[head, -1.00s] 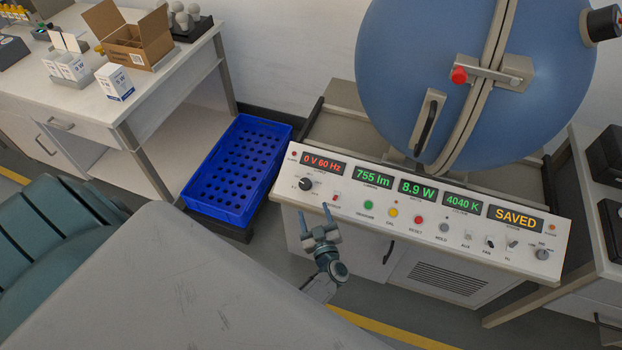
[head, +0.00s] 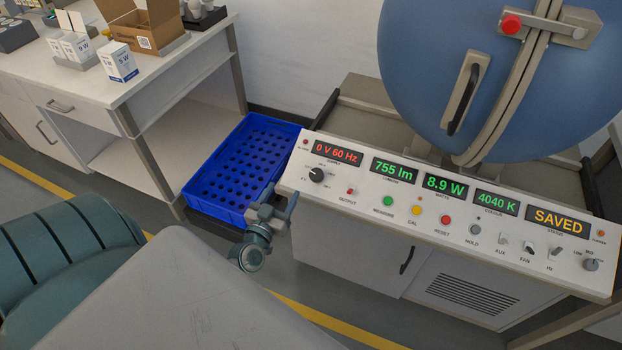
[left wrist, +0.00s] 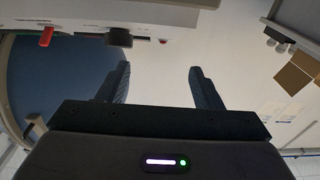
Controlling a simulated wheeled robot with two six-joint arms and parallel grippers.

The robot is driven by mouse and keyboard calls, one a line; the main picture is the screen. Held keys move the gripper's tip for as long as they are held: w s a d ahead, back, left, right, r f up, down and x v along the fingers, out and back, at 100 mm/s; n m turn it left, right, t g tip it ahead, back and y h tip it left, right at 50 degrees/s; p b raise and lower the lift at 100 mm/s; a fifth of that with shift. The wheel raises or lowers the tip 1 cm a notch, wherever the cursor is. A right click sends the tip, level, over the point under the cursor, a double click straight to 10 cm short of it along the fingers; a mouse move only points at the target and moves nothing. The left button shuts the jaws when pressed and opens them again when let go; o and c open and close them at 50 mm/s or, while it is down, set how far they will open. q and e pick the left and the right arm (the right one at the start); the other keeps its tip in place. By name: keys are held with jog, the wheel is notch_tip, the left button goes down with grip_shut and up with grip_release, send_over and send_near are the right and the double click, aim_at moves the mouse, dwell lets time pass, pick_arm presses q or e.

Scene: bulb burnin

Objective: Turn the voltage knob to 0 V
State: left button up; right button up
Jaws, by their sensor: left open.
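The black voltage knob (head: 316,174) is at the left end of the sloped white control panel, under a red display (head: 337,153) reading "0 V 60 Hz". Its pointer is too small to read surely. My left gripper (head: 272,205) is open and empty, off the panel's left front edge, below and left of the knob and apart from it. In the left wrist view the open fingers (left wrist: 161,80) show with a gap between them. A dark knob (left wrist: 120,37) shows just beyond the left finger there, with a red switch (left wrist: 46,37) further left. My right gripper is out of view.
A red output switch (head: 350,191) sits right of the knob, then several coloured buttons. A status display (head: 560,220) reads "SAVED". A blue crate (head: 235,165) stands left of the panel. A blue sphere (head: 480,80) rises behind it. A grey surface (head: 190,300) fills the foreground.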

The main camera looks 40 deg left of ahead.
aim_at(313, 178)
pick_arm(q)
jog(key=w+d+m+h+b, duration=0.1)
jog(key=w, duration=0.1)
jog(key=w+d+m+h+b, duration=0.1)
jog(key=w+h, duration=0.1)
jog(key=w, duration=0.1)
jog(key=w+d+m+h+b, duration=0.1)
jog(key=w+m+h, duration=0.1)
jog(key=shift+w+d+r, duration=0.3)
jog(key=shift+r, duration=0.05)
jog(key=shift+w, duration=0.6)
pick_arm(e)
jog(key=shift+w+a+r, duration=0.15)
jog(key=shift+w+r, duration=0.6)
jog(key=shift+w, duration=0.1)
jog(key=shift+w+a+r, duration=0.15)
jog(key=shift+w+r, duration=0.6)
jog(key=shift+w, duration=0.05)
pick_arm(q)
jog(key=shift+c, duration=0.5)
jog(key=c, duration=0.9)
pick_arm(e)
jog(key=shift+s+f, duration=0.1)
